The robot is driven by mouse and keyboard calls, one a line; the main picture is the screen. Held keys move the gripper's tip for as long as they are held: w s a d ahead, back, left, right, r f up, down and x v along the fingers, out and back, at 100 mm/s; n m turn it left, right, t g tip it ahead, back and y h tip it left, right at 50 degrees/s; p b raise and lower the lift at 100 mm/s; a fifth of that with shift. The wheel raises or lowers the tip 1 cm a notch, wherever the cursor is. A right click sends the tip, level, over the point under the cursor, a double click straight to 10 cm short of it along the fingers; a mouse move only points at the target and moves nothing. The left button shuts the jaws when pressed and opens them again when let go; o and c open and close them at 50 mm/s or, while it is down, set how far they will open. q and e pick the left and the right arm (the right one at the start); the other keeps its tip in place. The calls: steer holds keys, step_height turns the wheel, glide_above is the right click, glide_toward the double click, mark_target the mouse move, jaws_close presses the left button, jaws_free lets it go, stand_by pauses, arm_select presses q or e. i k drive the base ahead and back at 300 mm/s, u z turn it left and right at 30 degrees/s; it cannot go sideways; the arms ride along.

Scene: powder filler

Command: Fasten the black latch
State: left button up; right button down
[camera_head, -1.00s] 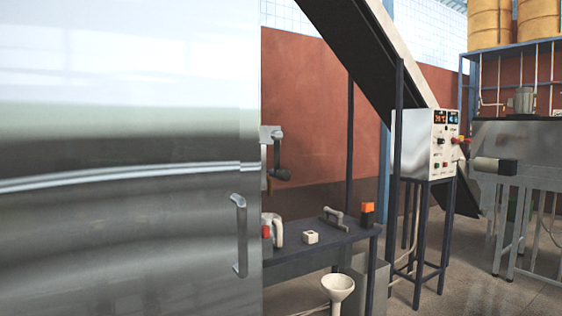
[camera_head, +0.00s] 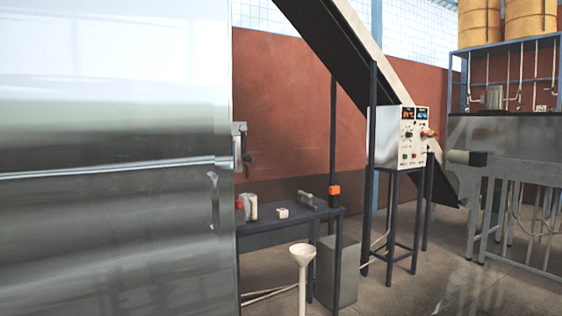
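A large shiny steel panel (camera_head: 110,235) fills the left side of the view, with a vertical metal handle (camera_head: 214,203) near its right edge. Just past that edge, a grey metal part carries a small dark lever (camera_head: 247,157). I cannot tell whether this lever is the black latch, or whether it is fastened. The panel hides what lies behind it. Neither of my grippers is in view.
A dark table (camera_head: 320,212) holds a small white block (camera_head: 282,213) and other small items. A white funnel (camera_head: 302,255) stands before it. Right of it are a control box (camera_head: 400,140) on a stand and a steel hopper (camera_head: 515,150). Floor is open at lower right.

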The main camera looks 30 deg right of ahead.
mark_target(246, 157)
steer(key=u, duration=0.1)
steer(key=k, duration=0.1)
steer(key=z, duration=1.1)
steer(key=i, duration=2.05)
steer(key=u, duration=0.95)
